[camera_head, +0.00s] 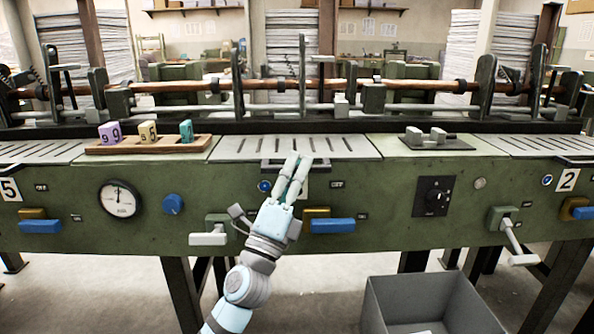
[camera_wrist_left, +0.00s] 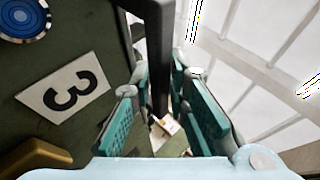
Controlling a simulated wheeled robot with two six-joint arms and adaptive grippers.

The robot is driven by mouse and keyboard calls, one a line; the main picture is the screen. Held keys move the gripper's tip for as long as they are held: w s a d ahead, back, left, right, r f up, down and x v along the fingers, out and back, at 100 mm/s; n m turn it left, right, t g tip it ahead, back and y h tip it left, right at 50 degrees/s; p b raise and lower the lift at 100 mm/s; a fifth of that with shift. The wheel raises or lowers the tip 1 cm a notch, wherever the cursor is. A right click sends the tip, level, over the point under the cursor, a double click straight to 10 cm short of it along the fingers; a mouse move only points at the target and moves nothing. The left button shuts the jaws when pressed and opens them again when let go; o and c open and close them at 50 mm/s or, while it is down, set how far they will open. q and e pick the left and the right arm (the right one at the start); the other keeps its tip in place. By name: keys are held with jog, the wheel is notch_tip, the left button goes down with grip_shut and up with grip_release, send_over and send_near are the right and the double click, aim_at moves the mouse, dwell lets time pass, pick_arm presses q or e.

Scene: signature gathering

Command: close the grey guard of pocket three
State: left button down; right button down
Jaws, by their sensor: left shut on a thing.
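Pocket three's grey slotted guard (camera_head: 240,146) lies nearly level on top of the green machine, in the middle of the head view. A dark handle bar (camera_head: 322,164) runs along its front edge. My left gripper (camera_head: 298,160) reaches up to this bar from below and is shut on it. In the left wrist view, the dark bar (camera_wrist_left: 160,45) passes between the teal finger pads. The number 3 label (camera_wrist_left: 65,90) is beside it there; in the head view my gripper mostly hides it. My right gripper is not in view.
A wooden rack (camera_head: 150,147) with purple, yellow and teal numbered blocks stands left of the guard. A grey-topped fixture (camera_head: 432,140) stands right. Below are a white lever (camera_head: 208,239) and a blue paddle (camera_head: 332,226). A grey bin (camera_head: 430,300) stands on the floor.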

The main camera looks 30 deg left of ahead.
pick_arm(q)
jog(key=shift+f, duration=0.1)
jog(key=c, duration=1.6)
grip_release()
jog(key=shift+w+a, duration=0.1)
jog(key=shift+a, duration=0.05)
jog(key=shift+c, duration=0.2)
jog(key=shift+s+f, duration=0.3)
jog(key=v, duration=1.1)
jog(key=shift+s, duration=0.15)
